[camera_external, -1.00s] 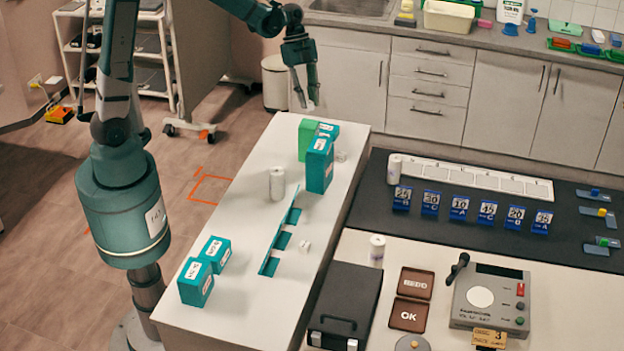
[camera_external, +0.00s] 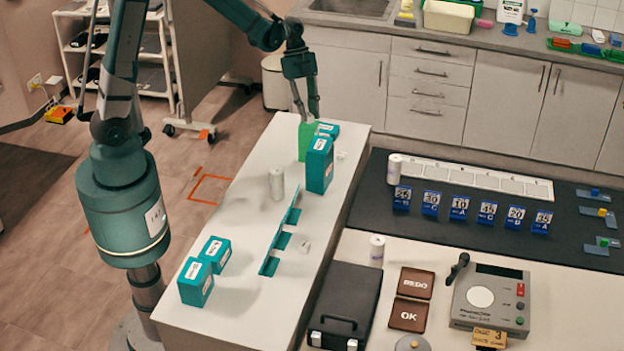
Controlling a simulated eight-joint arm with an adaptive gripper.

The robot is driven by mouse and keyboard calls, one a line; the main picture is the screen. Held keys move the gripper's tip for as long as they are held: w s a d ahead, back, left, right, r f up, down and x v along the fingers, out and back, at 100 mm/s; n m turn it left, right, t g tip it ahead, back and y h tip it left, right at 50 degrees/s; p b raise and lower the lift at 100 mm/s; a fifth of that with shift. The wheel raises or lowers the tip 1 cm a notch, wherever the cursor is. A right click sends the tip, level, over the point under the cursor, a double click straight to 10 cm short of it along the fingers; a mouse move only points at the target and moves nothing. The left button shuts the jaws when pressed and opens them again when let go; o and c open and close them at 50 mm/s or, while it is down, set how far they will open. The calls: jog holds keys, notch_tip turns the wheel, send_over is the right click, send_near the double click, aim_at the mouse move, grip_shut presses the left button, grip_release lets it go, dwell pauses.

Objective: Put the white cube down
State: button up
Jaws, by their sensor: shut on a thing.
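My gripper (camera_external: 309,116) is shut at the far end of the white table, its fingertips right by the top of the green box in this view. The white cube between the fingers is too small and covered to make out clearly now; a pale bit showed at the fingertips a moment ago. I cannot tell whether it touches anything below. Two other small white cubes stand on the white table (camera_external: 235,195): one (camera_external: 341,155) right of the teal boxes, one (camera_external: 304,247) beside the teal slotted rack.
The green box (camera_external: 304,145) and teal boxes (camera_external: 319,166) crowd the table's far end. A white can (camera_external: 276,185), a teal slotted rack (camera_external: 281,238) and two teal boxes (camera_external: 196,283) stand nearer. The table's left middle is clear.

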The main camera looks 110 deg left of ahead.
jog(key=shift+f, duration=0.25)
jog(key=shift+f, duration=0.15)
jog(key=o, duration=0.7)
jog(key=shift+o, duration=0.2)
jog(key=v, duration=1.2)
jog(key=shift+d+r, duration=0.15)
jog(key=shift+r, duration=0.05)
dwell(0.3)
